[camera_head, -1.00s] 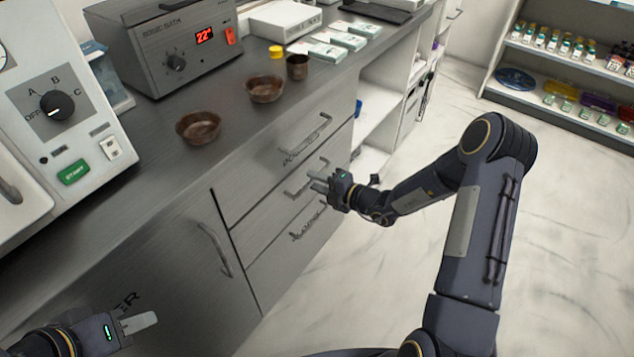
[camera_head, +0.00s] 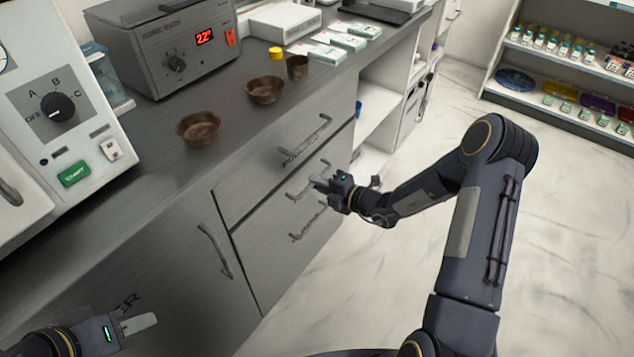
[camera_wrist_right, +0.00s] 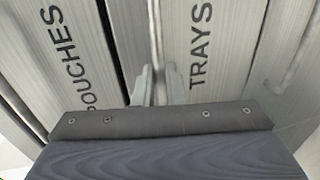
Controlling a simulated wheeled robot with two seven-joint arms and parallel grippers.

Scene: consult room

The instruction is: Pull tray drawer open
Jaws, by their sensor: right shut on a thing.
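The trays drawer (camera_wrist_right: 185,25) bears the word TRAYS in the right wrist view. It is the middle drawer (camera_head: 272,212) of the counter's stack in the head view. My right gripper (camera_head: 317,183) is shut on the drawer's bar handle (camera_wrist_right: 155,35); its two fingertips show close together in the right wrist view (camera_wrist_right: 154,85). The drawer front looks about level with its neighbours, and I cannot tell whether it stands slightly out. My left gripper (camera_head: 140,323) is at the lower left, away from the drawers; its jaw opening is unclear.
The pouches drawer (camera_wrist_right: 75,50) is just above, and a bottom drawer (camera_head: 290,255) is below. A cupboard door handle (camera_head: 215,250) is to the left. The floor (camera_head: 350,285) before the drawers is clear.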

